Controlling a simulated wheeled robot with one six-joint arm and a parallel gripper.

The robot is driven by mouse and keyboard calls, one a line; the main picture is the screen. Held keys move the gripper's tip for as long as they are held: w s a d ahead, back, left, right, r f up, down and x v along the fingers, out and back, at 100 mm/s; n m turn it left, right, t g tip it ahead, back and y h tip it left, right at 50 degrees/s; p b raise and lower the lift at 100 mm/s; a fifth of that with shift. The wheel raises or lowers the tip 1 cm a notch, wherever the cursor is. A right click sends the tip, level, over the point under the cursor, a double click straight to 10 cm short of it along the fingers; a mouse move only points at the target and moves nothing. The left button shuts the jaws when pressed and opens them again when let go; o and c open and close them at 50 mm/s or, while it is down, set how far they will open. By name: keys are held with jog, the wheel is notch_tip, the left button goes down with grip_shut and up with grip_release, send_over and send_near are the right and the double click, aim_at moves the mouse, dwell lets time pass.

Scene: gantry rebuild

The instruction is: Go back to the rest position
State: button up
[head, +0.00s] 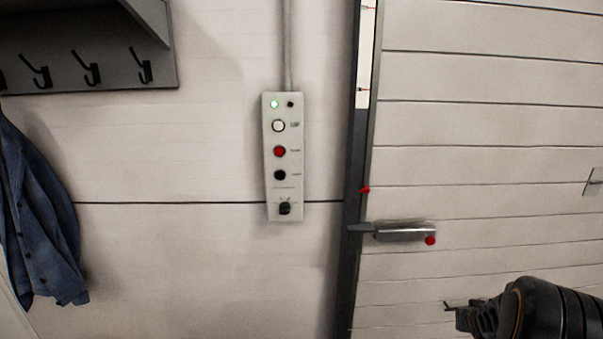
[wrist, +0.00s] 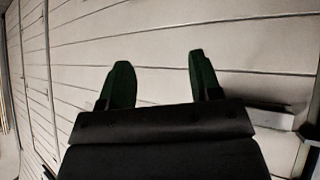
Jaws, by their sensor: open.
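My gripper (wrist: 162,82) shows in the wrist view with its two dark green fingers spread apart and nothing between them. Behind the fingers is a pale panelled surface. In the head view my gripper (head: 452,312) is at the lower right, seen from behind my dark arm, and its fingers are mostly hidden. It is below and to the right of a grey latch handle (head: 402,232) with a red knob, apart from it in the picture.
A control box (head: 283,190) with several buttons and a lit green lamp is on the wall. A dark door frame (head: 357,160) stands between the wall and the panelled door (head: 480,130). A blue jacket (head: 40,210) hangs at left below a hook rack (head: 90,88).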

jog(key=s+a+r+n+g+y, duration=0.1)
jog(key=s+a+r, duration=0.3)
jog(key=a, duration=0.5)
jog(key=s+a+r+n+g+y, duration=0.1)
jog(key=s+a+r+y, duration=0.1)
jog(key=s+a, duration=0.4)
jog(key=s+a+r+n+g+y+p, duration=0.1)
jog(key=s+a+r, duration=0.4)
jog(key=a, duration=0.9)
jog(key=shift+s+r+n+g+y, duration=0.35)
jog(key=shift+s+n+g+y, duration=0.05)
jog(key=shift+g+y, duration=0.1)
jog(key=shift+c, duration=0.3)
dwell(0.3)
